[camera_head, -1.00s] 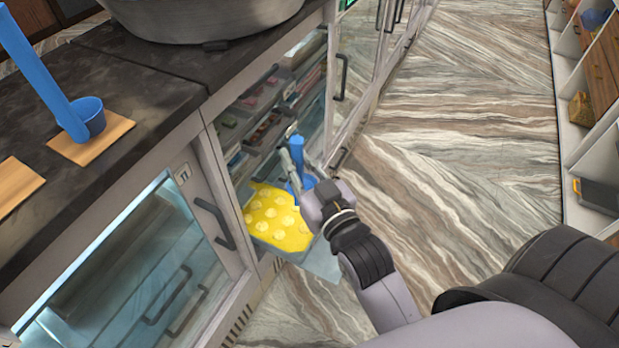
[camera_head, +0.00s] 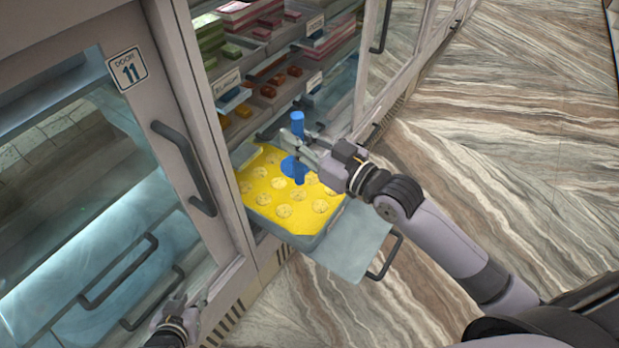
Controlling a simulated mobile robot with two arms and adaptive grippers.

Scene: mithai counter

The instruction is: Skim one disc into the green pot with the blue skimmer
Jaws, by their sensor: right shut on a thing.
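The blue skimmer (camera_head: 297,122) is upright in my right gripper (camera_head: 300,138), which is shut on its handle. The green pot is not in view.
The tray sits in a pulled-out drawer with a handle (camera_head: 386,258) at its front. Shelves of sweets (camera_head: 262,82) are behind it. The marble floor (camera_head: 500,150) on the right is clear.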

